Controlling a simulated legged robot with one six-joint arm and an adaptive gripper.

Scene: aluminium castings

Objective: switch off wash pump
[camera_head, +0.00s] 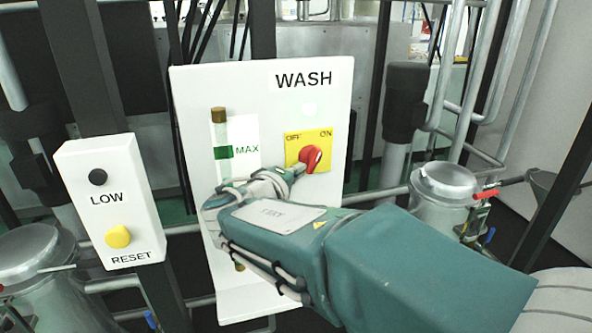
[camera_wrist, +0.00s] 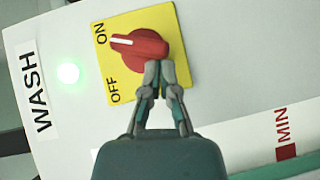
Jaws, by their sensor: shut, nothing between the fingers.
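The red rotary knob (camera_head: 311,156) sits on a yellow plate (camera_head: 293,139) marked OFF at left and ON at right, on the white WASH panel (camera_head: 215,84). In the wrist view the knob (camera_wrist: 140,45) has its white pointer mark towards ON. A green lamp (camera_wrist: 68,73) glows beside the WASH label. My gripper (camera_head: 300,170) is shut and empty, its fingertips at the lower left of the knob in the head view. In the wrist view the tips (camera_wrist: 159,68) lie at the knob's edge, on its OFF side; I cannot tell whether they touch.
A sight tube (camera_head: 219,135) with a green MAX mark runs down the panel, partly behind my gripper. A white box (camera_head: 107,200) with a black LOW lamp and yellow RESET button stands at left. Metal canisters (camera_head: 445,185) and pipes flank the panel.

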